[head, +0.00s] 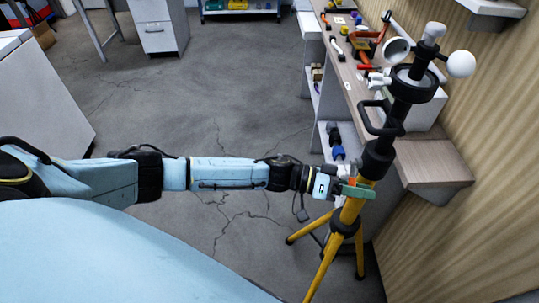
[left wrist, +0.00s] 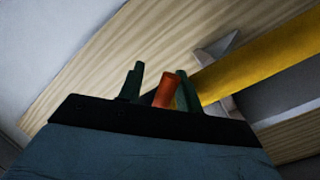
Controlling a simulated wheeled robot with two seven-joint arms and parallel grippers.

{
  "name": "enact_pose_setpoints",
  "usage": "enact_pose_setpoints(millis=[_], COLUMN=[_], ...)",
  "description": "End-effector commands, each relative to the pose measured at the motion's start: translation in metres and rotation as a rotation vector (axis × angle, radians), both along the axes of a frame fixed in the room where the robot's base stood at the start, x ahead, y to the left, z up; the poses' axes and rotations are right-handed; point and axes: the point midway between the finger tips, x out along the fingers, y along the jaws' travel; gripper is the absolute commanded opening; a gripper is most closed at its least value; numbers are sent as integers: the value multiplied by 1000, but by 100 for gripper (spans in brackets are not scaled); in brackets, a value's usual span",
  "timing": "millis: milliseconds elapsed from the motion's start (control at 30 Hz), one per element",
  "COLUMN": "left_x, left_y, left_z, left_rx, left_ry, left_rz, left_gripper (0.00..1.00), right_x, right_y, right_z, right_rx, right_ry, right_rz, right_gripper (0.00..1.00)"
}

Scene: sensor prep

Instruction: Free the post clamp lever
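A yellow tripod (head: 352,209) stands on the floor at the right in the head view. It carries a black post with a sensor head (head: 413,80) on top. A small orange lever (left wrist: 164,90) shows in the left wrist view beside the yellow tube (left wrist: 260,68). My left gripper (head: 356,188) has green fingers and is at the upper tripod, just below the black collar (head: 378,158). In the left wrist view its fingers stand apart on either side of the lever, with a gap on the left and the right finger close to it. My right gripper is out of view.
A workbench (head: 345,62) with several tools runs along the wall behind the tripod. A wooden shelf (head: 436,168) is close to the right of the post. Tripod legs spread over the cracked floor (head: 215,90), which is largely open to the left.

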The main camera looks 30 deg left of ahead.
Motion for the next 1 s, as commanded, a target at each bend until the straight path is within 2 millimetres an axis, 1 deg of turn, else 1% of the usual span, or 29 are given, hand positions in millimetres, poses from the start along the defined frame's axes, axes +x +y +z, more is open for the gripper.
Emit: enact_pose_setpoints(millis=[33, 200, 700, 767, 900, 1000], left_x=[-2, -12, -45, -38, -19, -10], left_y=[-1, 33, 128, 126, 132, 138], left_z=[-1, 1, 1, -7, -28, -45], left_rx=[-24, -21, -21, -12, 41, 86], left_ry=[35, 36, 34, 12, -42, -72], left_rz=[1, 1, -3, 42, 158, 234], left_gripper=[37, 37, 37, 37, 37, 37], right_x=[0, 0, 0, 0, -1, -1], right_y=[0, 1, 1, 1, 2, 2], right_z=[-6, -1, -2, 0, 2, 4], right_rx=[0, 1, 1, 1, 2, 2], right_ry=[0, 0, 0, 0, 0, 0], right_rz=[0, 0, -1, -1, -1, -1], right_gripper=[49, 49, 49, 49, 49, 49])
